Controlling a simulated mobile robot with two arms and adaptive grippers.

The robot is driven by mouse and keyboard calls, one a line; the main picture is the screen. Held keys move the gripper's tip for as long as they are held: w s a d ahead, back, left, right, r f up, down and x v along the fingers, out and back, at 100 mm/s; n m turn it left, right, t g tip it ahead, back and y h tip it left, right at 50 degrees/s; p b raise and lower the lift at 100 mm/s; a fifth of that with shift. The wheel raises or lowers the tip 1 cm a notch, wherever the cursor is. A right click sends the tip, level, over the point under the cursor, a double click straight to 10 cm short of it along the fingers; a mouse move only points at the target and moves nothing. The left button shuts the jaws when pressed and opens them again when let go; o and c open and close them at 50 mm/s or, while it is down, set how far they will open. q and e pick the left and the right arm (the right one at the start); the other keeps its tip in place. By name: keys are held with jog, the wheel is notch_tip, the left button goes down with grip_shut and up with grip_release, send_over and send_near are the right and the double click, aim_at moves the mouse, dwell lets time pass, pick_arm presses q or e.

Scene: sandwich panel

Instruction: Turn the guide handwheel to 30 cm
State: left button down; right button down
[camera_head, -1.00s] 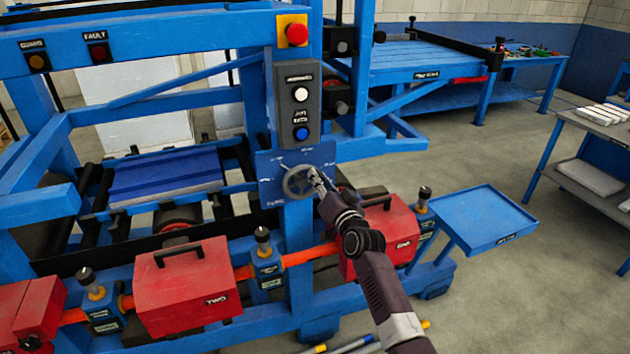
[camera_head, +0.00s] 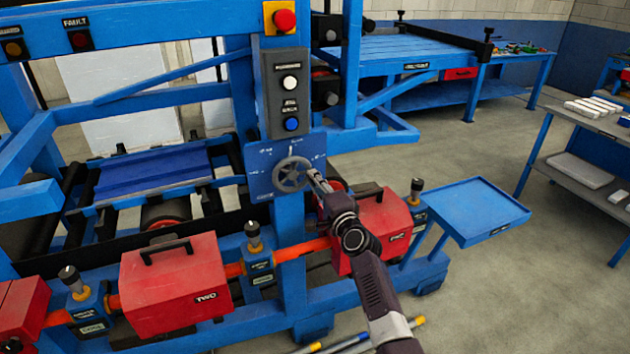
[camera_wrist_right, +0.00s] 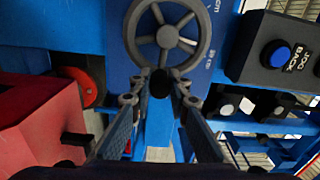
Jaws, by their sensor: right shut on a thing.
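The grey spoked guide handwheel (camera_head: 291,175) is mounted on a blue plate (camera_head: 262,185) on the frame's post, below the button box. Marks on the plate around the wheel are too small to read in the head view. My right gripper (camera_head: 314,179) is at the wheel's lower right edge. In the right wrist view, the wheel (camera_wrist_right: 168,37) is straight ahead, and the gripper's fingers are shut on a dark handle knob (camera_wrist_right: 161,83) at its rim. The fingers partly hide the knob. My left gripper is not in view.
The button box (camera_head: 289,95) is just above the wheel, with a red emergency button (camera_head: 284,19) on top. Red cases (camera_head: 175,285) sit along the lower rail, one (camera_head: 385,232) close under my right arm. A blue tray (camera_head: 478,208) stands at the right.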

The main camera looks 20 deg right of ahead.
jog(key=shift+a+f+m, duration=0.1)
jog(key=shift+f+m, duration=0.55)
jog(key=shift+m, duration=0.25)
jog(key=shift+f, duration=0.1)
jog(key=c, duration=1.8)
grip_release()
jog(key=shift+s+r, duration=0.1)
jog(key=shift+r, duration=0.1)
jog(key=s, duration=1.2)
jog(key=shift+d, duration=0.25)
jog(key=shift+w+f, duration=0.1)
